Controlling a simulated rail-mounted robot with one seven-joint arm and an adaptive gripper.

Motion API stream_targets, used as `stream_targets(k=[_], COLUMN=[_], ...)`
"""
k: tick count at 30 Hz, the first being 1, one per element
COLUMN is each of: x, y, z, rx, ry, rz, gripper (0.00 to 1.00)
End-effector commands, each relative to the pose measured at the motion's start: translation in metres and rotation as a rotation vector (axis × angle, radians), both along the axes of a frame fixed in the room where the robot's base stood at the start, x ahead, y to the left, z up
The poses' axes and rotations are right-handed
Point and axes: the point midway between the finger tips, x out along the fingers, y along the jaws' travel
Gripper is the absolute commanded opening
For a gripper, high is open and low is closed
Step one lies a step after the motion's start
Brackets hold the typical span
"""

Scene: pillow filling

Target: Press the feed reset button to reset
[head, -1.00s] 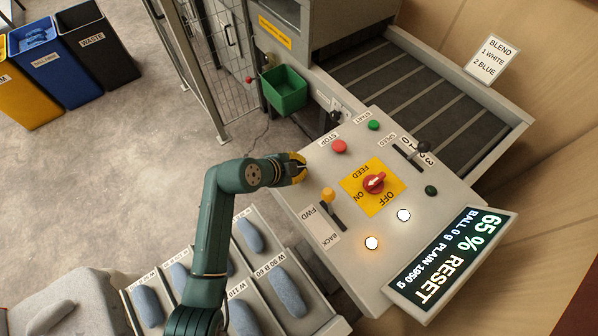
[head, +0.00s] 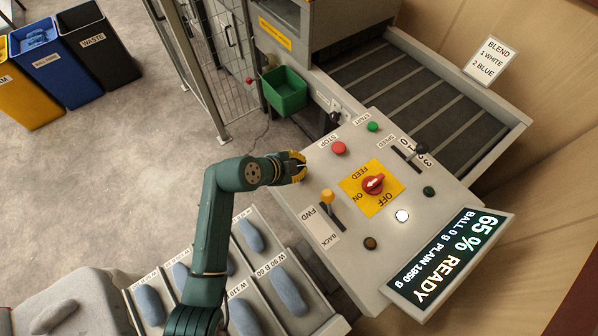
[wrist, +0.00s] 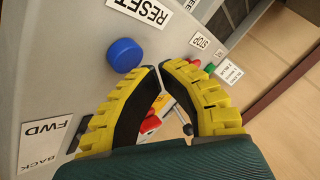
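A round blue button (wrist: 124,55) sits beside the RESET label (wrist: 145,12) in the wrist view. I do not see this button in the head view. My gripper (wrist: 159,67) is empty, its yellow fingers arching to tips that nearly meet, just right of the blue button in the picture. In the head view my gripper (head: 302,167) is at the panel's left edge. The display (head: 447,262) reads "65 % READY", "BALL 0 g PLAIN 1950 g". The red feed knob (head: 373,184) sits on a yellow plate.
The control panel (head: 315,175) carries a red stop button (head: 339,148), green start button (head: 373,127), speed lever (head: 422,147) and orange-topped lever (head: 328,196). One lamp (head: 402,216) is lit white; another (head: 370,243) is dark. A tray (head: 262,287) of blue rolls lies below.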

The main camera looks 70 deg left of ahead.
Motion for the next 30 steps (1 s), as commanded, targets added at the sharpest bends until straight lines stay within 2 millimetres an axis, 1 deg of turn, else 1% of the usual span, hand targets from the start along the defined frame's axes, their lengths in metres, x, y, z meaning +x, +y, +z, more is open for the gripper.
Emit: stream_targets(k=[5, 19, 30], x=[0.0, 0.0, 0.0], y=[0.0, 0.0, 0.0], z=[0.004, 0.05, 0.05], rx=[0.001, 0.001, 0.001], ry=[-0.001, 0.0, -0.001], rz=[0.0, 0.001, 0.0], gripper=[0.0, 0.0, 0.0])
